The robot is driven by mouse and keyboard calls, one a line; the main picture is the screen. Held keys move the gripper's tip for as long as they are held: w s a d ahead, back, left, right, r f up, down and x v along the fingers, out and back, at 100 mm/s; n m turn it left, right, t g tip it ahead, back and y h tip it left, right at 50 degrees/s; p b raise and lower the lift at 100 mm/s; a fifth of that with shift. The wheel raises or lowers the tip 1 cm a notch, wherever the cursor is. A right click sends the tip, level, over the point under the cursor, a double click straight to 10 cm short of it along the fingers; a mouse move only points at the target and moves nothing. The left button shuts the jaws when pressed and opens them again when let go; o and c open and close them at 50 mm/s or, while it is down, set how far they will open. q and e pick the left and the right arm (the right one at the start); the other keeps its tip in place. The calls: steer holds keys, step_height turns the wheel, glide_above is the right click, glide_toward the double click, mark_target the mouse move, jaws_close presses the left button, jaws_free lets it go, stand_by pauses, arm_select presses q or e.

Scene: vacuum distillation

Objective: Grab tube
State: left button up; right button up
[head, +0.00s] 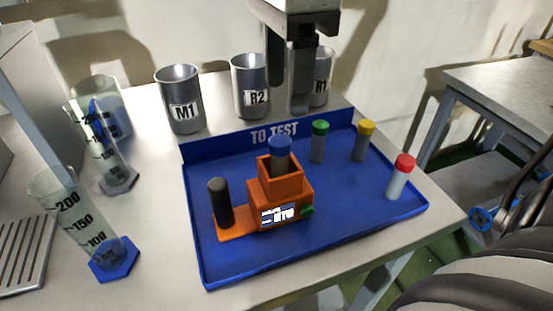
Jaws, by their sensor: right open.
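A blue-capped tube (280,151) stands upright in the orange device (282,189) on the blue tray (240,262) marked "TO TEST". A green-capped tube (318,142), a yellow-capped tube (364,141) and a red-capped tube (400,177) stand on the tray to the right of the device. My right gripper (288,97) hangs from the top, open, with its fingers pointing down above the back of the tray. Nothing shows between its fingers. Its fingertips appear just above the blue cap in the picture; the depth gap is unclear. My left gripper is not in view.
A black upright post (220,203) stands on the device's left end. Metal cups M1 (181,88), R2 (251,75) and R1 (321,82) stand behind the tray, R1 partly hidden by the gripper. Graduated cylinders (72,218) stand left. The tray's front is clear.

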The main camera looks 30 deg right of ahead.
mark_target(280, 140)
steer(key=f, duration=1)
steer(key=shift+w+a, duration=0.15)
steer(key=shift+a, duration=0.1)
steer(key=c, duration=1.1)
